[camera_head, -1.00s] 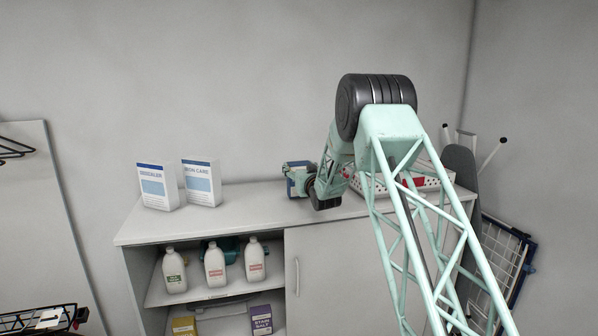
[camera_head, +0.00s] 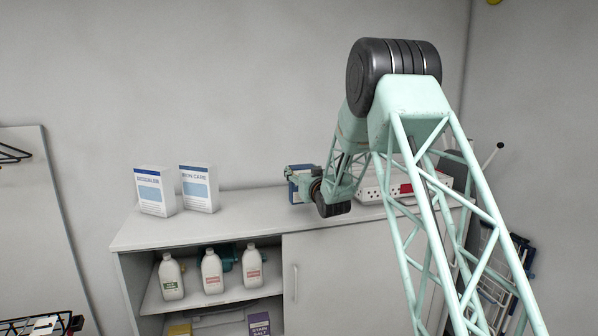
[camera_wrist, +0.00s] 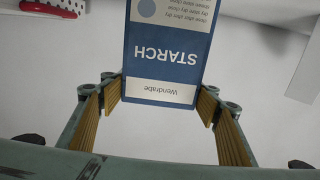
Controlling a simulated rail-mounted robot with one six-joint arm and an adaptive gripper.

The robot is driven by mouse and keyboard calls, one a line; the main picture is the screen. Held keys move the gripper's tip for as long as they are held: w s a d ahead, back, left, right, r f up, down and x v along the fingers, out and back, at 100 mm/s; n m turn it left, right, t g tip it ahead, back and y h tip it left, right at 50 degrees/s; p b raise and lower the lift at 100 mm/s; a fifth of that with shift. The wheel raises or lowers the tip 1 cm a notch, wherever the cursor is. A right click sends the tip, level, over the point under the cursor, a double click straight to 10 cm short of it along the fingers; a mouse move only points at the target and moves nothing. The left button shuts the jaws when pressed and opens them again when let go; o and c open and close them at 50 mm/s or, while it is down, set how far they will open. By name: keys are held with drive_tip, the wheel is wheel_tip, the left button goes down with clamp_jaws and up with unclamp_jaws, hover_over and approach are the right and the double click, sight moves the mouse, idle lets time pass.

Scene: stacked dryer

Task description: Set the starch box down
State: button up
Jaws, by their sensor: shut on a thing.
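The starch box (camera_wrist: 168,70) is blue with a white band at one end, and its lettering is upside down in the wrist view. My gripper (camera_wrist: 160,97) is shut on it, with one ribbed finger at each side. In the head view the starch box (camera_head: 297,184) shows at the top of the white cabinet (camera_head: 240,213), partly hidden by my gripper (camera_head: 303,181). I cannot tell whether its base touches the cabinet top.
A descaler box (camera_head: 154,192) and an iron care box (camera_head: 199,189) stand to the left on the cabinet top. A white perforated basket (camera_head: 372,188) with something red stands to the right, behind my arm. Bottles (camera_head: 212,272) stand on the shelf below. Free top lies left of my gripper.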

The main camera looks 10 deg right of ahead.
drive_tip(key=shift+s+d+r+b, duration=0.1)
drive_tip(key=shift+s+d+r, duration=0.05)
drive_tip(key=shift+s, duration=1.15)
drive_tip(key=shift+s+d+r+b, duration=0.1)
drive_tip(key=shift+s, duration=1.25)
drive_tip(key=shift+s+d+r+b, duration=0.1)
drive_tip(key=shift+s+d+r, duration=0.05)
drive_tip(key=shift+s, duration=1.15)
drive_tip(key=shift+d, duration=0.1)
drive_tip(key=shift+s+d+f, duration=0.15)
drive_tip(key=shift+s+d, duration=0.05)
drive_tip(key=s+d+f+m+h+b, duration=0.2)
drive_tip(key=s+d+f+h+b, duration=0.25)
drive_tip(key=s+d, duration=0.4)
drive_tip(key=s+a+f+y, duration=0.1)
drive_tip(key=s+a+f, duration=0.1)
drive_tip(key=a+f, duration=0.3)
drive_tip(key=s+a+f+n+y, duration=0.1)
drive_tip(key=a+f, duration=0.5)
drive_tip(key=f, duration=0.6)
drive_tip(key=shift+s+y+b, duration=0.35)
drive_tip(key=shift+s+y, duration=0.1)
drive_tip(key=shift+s, duration=0.05)
drive_tip(key=shift+r, duration=0.1)
